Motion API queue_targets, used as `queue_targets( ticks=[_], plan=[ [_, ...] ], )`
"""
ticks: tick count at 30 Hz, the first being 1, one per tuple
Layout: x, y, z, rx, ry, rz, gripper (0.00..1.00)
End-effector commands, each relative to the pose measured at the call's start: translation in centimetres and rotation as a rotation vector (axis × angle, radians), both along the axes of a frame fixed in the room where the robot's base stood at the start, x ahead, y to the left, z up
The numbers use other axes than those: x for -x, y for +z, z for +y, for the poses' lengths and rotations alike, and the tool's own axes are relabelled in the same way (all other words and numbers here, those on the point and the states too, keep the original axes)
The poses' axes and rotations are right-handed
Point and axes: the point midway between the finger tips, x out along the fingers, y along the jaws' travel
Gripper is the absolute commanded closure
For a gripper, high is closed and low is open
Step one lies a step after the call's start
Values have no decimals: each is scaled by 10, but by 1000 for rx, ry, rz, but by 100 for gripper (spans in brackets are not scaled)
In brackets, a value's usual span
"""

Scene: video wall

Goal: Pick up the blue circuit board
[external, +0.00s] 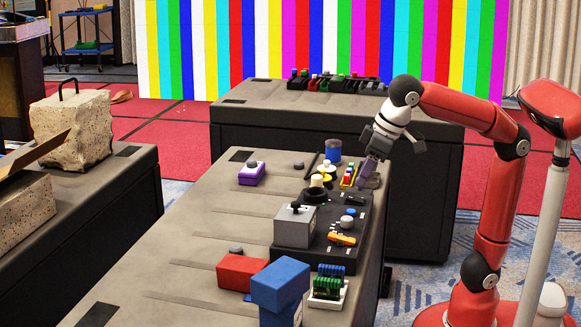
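A small stack of boards stands near the front right edge of the long grey table. Its top part is blue (331,269) and may be the blue circuit board. Below it is a green board (327,283) on a white base (325,299). My gripper (366,178) points down over the table's right edge, well behind the stack and apart from it. A purple-grey piece shows at its tip, near a small grey block. I cannot tell whether this is a finger or a held thing, nor whether the fingers are open.
A black control panel (335,255) with a grey box (295,227) and knobs lies between my gripper and the stack. A tall blue block (280,286) and a red block (242,271) stand left of the stack. The table's left half is mostly clear.

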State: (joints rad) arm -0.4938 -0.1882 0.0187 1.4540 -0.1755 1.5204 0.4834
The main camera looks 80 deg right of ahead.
Motion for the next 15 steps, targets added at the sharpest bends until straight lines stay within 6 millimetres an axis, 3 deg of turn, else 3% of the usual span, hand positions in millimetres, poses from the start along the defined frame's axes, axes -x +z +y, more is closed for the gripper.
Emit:
queue_targets(
  ticks=[1,6,15],
  plan=[
    [-8,-4,30,6,14,8,60],
    [-18,-11,98,9,6,11,60],
    [-12,-26,181,12,-2,6,60]
  ],
)
